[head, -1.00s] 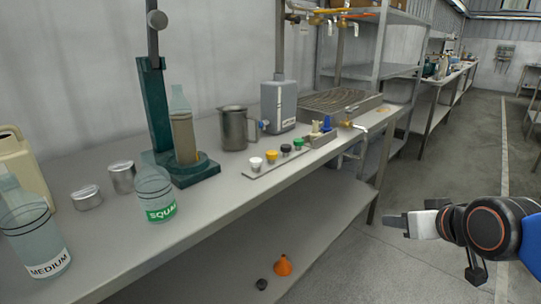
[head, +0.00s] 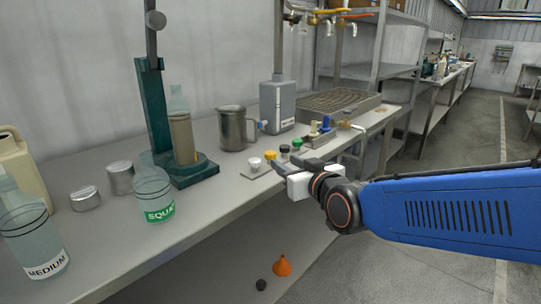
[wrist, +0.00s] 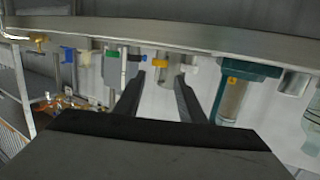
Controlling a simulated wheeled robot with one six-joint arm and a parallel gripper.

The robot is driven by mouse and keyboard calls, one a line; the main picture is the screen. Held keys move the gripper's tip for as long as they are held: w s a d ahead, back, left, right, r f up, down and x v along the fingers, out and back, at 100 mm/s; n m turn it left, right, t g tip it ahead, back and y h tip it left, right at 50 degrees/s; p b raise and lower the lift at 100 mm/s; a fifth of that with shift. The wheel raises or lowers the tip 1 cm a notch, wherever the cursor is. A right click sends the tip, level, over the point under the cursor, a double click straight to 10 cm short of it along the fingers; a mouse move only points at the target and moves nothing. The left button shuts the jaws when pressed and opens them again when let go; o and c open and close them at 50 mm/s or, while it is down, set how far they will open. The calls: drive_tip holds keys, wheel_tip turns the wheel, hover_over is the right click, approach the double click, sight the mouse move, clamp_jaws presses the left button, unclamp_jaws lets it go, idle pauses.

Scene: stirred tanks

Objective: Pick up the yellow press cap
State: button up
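The yellow press cap (head: 270,155) sits in a row of caps on a narrow strip on the bench, between a white cap (head: 255,163) and a black cap (head: 284,149). In the wrist view the yellow cap (wrist: 160,63) shows between and beyond the two fingers. My gripper (head: 276,170) is at the bench's front edge, close to the row and in front of it. Its fingers (wrist: 155,90) are apart with nothing between them. I cannot tell the exact gap to the cap.
A metal jug (head: 232,128) and a grey canister (head: 277,103) stand behind. The green press (head: 190,170) is left. An orange funnel (head: 282,265) lies below.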

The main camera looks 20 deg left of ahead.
sight(268, 152)
drive_tip(key=x, duration=1.4)
drive_tip(key=shift+w+a+f, duration=0.15)
drive_tip(key=shift+w+a, duration=0.05)
drive_tip(key=shift+w, duration=0.1)
drive_tip(key=c, duration=0.8)
